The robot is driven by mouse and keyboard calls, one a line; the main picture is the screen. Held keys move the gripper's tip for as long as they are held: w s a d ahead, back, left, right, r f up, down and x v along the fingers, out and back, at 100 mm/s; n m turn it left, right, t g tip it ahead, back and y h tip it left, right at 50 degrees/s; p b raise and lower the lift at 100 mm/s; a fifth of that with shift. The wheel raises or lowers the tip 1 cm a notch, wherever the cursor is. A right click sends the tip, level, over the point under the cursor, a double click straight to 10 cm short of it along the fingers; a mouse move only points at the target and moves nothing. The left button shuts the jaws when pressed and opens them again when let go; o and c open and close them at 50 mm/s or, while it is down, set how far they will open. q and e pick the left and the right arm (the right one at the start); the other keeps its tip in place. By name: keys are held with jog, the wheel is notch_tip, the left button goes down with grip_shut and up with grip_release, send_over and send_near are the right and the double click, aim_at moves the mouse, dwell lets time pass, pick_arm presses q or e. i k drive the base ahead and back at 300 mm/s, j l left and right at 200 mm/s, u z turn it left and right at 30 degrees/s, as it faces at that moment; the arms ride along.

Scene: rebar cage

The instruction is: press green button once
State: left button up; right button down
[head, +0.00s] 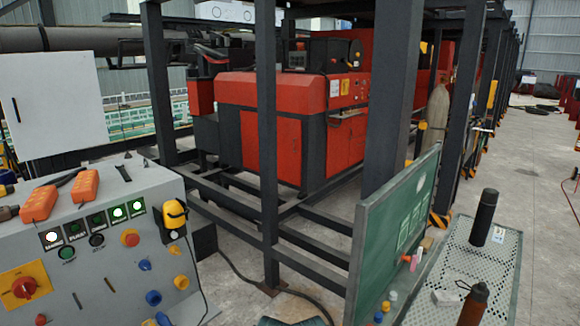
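A grey control panel (110,270) fills the lower left of the head view. A row of small labelled square units crosses its upper part; three show bright white rounds, and the ones between look dark green. Below the row is a dark green round button (67,253), with a black round button (96,240) to its right. The labels are too small to read surely. Neither of my grippers is in view.
Orange handsets (62,194) lie on the panel's top. A red rotary switch (24,287) and a yellow device (174,215) are on it. Dark steel posts and a red machine (300,120) stand behind. At right are a green board (395,235) and a perforated table (500,265) with bottles.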

aim_at(67, 253)
jog(key=i+u, duration=0.1)
jog(key=u, duration=0.45)
jog(key=k+u, duration=0.1)
jog(key=u, duration=0.7)
